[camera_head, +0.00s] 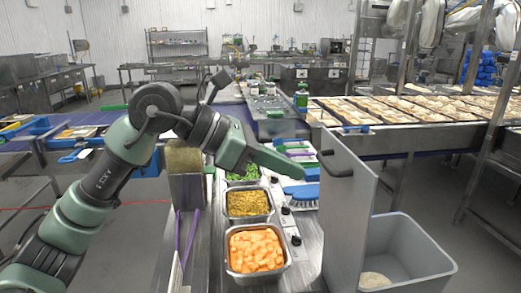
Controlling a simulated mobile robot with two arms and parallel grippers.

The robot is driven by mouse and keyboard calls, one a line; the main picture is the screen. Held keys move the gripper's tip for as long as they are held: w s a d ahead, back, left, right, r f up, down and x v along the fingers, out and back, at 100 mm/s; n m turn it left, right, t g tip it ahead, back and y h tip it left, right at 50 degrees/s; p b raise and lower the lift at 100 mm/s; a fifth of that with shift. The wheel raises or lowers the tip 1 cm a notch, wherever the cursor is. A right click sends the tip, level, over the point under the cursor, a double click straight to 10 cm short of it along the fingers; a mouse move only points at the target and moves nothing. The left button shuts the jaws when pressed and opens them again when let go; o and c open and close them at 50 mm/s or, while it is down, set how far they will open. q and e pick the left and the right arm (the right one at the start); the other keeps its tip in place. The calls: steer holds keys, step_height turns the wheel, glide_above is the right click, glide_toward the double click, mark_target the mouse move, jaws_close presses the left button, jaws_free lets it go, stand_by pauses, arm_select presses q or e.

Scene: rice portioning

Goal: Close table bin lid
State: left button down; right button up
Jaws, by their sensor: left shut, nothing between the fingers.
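A flat grey metal panel (347,215), which looks like the bin lid, stands upright at the right end of the counter. My right gripper is out of view.
Metal pans of orange cubes (255,250), yellowish-brown food (248,203) and greens line the counter beneath my left arm. A blue brush (301,192) lies by the pans. Trays of food (420,108) fill the conveyor behind. Floor right of the bin is clear.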

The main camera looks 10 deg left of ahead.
arm_select(q)
steer(key=d, duration=0.1)
steer(key=w+d+r, duration=0.1)
steer(key=shift+d+p, duration=0.3)
steer(key=shift+p, duration=0.05)
